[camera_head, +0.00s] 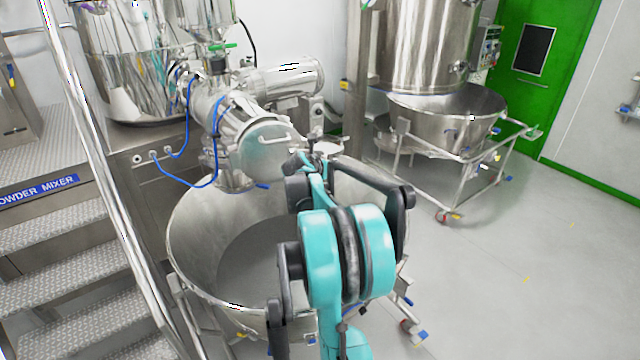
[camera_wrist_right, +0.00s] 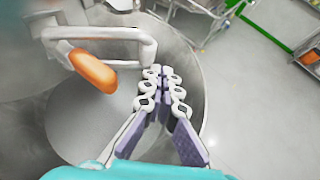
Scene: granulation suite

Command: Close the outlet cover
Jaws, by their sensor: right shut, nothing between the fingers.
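The outlet cover (camera_head: 264,138) is a round steel disc with a bar handle, at the end of the mixer's horizontal outlet housing (camera_head: 222,112). I cannot tell whether it sits flush. My right gripper (camera_head: 308,163) is just right of the cover, partly hidden by my own arm. In the right wrist view my right gripper (camera_wrist_right: 162,76) is shut and empty. A pale bent handle bar (camera_wrist_right: 110,34) is close to the fingertips on the left; I cannot tell whether they touch. An orange grip (camera_wrist_right: 93,68) is below the bar. My left gripper is not in view.
A large open steel bowl (camera_head: 192,235) stands below the outlet. Metal stairs (camera_head: 50,245) with a rail are at the left. A wheeled steel vessel (camera_head: 446,112) stands at the back right. The floor at the right (camera_head: 530,270) is clear.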

